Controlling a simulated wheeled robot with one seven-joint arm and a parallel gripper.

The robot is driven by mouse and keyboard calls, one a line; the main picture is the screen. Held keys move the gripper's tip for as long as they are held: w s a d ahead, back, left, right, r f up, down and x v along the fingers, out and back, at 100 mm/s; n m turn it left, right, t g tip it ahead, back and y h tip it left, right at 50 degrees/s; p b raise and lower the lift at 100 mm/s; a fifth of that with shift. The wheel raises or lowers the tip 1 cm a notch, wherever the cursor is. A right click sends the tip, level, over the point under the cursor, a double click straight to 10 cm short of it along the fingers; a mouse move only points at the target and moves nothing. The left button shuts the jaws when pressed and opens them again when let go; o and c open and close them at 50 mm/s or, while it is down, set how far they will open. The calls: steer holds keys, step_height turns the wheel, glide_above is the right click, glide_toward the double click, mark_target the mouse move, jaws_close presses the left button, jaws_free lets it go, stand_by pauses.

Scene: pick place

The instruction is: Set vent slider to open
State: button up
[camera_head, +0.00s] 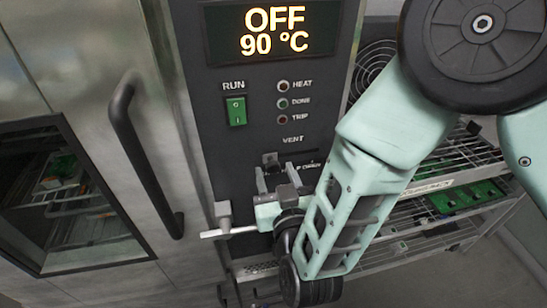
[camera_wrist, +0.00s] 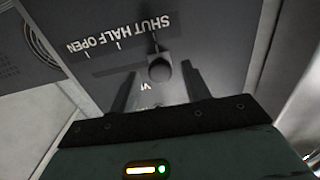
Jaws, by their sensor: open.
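The vent slider's dark round knob (camera_wrist: 160,68) sits on the panel in the wrist view, in line with the SHUT end of its scale (camera_wrist: 118,36); HALF and OPEN lie to its left there. In the head view the knob (camera_head: 270,159) shows just below the VENT label, with part of its scale hidden by my gripper. My gripper (camera_head: 275,174) is open in front of the panel. In the wrist view its two fingers (camera_wrist: 158,72) stand on either side of the knob, with gaps visible; I cannot tell how deep they reach around it.
The display (camera_head: 272,30) reads OFF, 90 °C. Below it are a green RUN switch (camera_head: 236,111) and indicator lamps (camera_head: 283,103). A door handle (camera_head: 140,155) stands out at left, and a grey lever (camera_head: 226,226) is close beside my gripper. A rack with green boards (camera_head: 465,195) is at right.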

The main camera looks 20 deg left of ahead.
mark_target(316, 149)
steer(key=shift+p+x, duration=0.35)
steer(key=shift+x, duration=1)
jaws_close()
steer(key=w+d+b, duration=0.1)
steer(key=d, duration=0.1)
steer(key=w+d+b, duration=0.2)
steer(key=d, duration=0.1)
steer(key=w+d+b, duration=0.2)
steer(key=d, duration=0.1)
steer(key=shift+d+f, duration=0.15)
steer(key=shift+w+d, duration=0.25)
steer(key=shift+d, duration=0.05)
jaws_free()
steer(key=shift+d, duration=0.15)
